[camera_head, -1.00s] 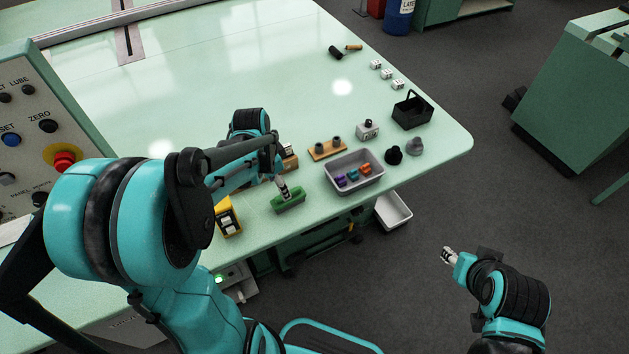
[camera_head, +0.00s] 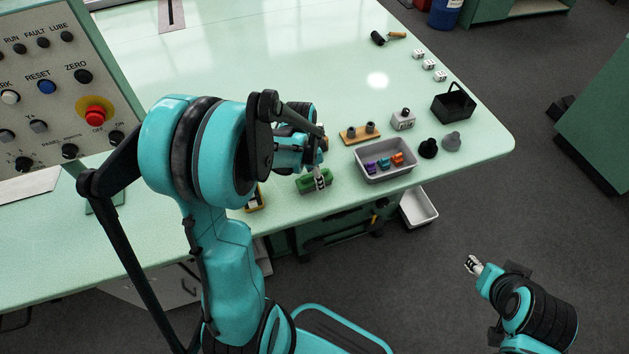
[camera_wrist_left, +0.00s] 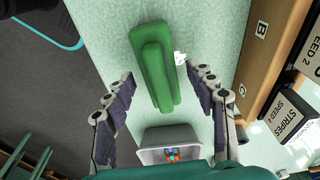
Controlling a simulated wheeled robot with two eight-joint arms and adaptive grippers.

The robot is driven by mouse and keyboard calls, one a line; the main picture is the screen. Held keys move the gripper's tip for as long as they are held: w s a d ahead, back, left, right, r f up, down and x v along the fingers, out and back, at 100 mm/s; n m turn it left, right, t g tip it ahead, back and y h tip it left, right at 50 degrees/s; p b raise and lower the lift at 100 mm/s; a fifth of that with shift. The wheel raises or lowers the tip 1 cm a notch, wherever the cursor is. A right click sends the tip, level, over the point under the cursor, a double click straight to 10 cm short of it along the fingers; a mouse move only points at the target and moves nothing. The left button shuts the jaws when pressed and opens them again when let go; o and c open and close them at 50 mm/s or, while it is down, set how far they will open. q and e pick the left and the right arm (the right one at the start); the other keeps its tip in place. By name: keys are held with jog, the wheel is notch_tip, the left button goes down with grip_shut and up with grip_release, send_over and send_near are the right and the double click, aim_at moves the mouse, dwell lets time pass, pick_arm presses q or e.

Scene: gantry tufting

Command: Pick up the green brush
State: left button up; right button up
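The green brush (camera_head: 312,182) lies on the pale green table near its front edge. In the left wrist view the green brush (camera_wrist_left: 153,68) is a long block with a raised handle, lying ahead of and between the fingers. My left gripper (camera_head: 321,184) is above the brush in the head view. In the left wrist view my left gripper (camera_wrist_left: 167,97) has its fingers spread wide, with nothing held. My right gripper (camera_head: 472,265) is off to the right over the floor, away from the table; its finger opening is too small to tell.
A grey tray (camera_head: 385,174) with small coloured pieces stands right of the brush. A wooden block with pegs (camera_head: 360,133) is behind it. A yellow box (camera_head: 254,200) sits to the left, partly hidden by my arm. A control panel (camera_head: 50,87) stands at far left.

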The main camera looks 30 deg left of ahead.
pick_arm(q)
jog(key=c, duration=1)
jog(key=shift+r, duration=0.1)
notch_tip(320, 180, up, 4)
jog(key=shift+r+p, duration=0.15)
jog(key=shift+p, duration=1.05)
jog(key=d+r+p, duration=0.1)
jog(key=d+r, duration=0.2)
jog(key=d, duration=0.3)
jog(key=w+d+r+p, duration=0.1)
jog(key=d+r+p, duration=0.1)
jog(key=d, duration=0.3)
jog(key=shift+d+r, duration=0.35)
jog(key=shift+r, duration=0.4)
